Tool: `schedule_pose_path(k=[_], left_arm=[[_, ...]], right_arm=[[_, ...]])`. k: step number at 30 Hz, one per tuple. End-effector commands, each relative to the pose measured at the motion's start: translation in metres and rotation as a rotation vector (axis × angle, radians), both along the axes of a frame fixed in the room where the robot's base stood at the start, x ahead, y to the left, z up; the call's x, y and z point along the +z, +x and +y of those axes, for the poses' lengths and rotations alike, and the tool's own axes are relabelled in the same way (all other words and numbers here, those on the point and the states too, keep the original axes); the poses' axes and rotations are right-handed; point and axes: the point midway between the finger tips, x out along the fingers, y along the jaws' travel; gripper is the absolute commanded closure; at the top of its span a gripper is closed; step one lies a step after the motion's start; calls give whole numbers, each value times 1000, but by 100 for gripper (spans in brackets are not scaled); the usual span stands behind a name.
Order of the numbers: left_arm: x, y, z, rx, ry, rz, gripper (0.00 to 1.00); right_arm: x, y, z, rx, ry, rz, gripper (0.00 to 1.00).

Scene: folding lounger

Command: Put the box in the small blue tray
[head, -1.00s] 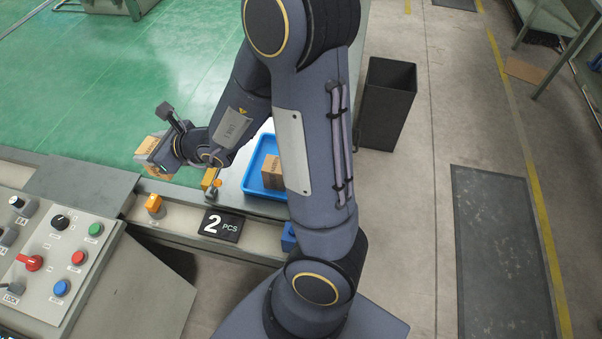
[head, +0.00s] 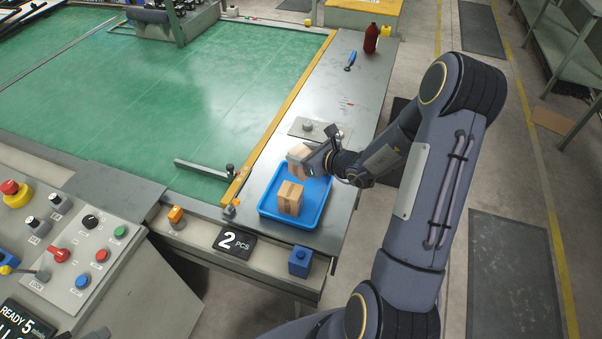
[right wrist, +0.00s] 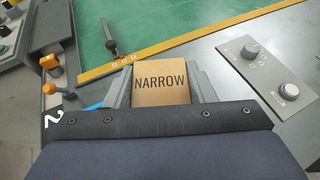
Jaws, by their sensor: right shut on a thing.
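The small blue tray (head: 310,214) lies on the grey side surface, right of the yellow strip. One cardboard box (head: 290,199) sits in its front part. My right gripper (head: 308,160) is shut on another cardboard box (head: 298,154) at the far edge of the tray. In the right wrist view this held box (right wrist: 161,83) is between the two fingers (right wrist: 161,85) and reads "NARROW". I cannot tell whether it touches the tray. My left gripper is not in view.
A "2 PCS" sign (head: 235,242) and a blue block (head: 300,261) are in front of the tray. A grey plate with knobs (head: 315,129) lies just behind it. A red bottle (head: 371,38) stands at the far end. The grey surface beyond the plate is mostly clear.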

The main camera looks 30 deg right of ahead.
Motion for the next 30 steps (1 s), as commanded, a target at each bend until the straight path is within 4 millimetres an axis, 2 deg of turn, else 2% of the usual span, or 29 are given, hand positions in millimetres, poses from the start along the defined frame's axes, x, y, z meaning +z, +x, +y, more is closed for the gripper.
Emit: schedule_pose_path(k=[13, 26, 27, 30], left_arm=[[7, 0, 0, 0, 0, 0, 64], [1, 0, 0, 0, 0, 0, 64], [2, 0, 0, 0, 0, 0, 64], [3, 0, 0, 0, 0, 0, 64]], right_arm=[[-54, 0, 0, -1, 1, -1, 70], [-61, 0, 0, -1, -2, -3, 70], [-59, 0, 0, -1, -1, -1, 46], [-59, 0, 0, -1, -2, -1, 33]])
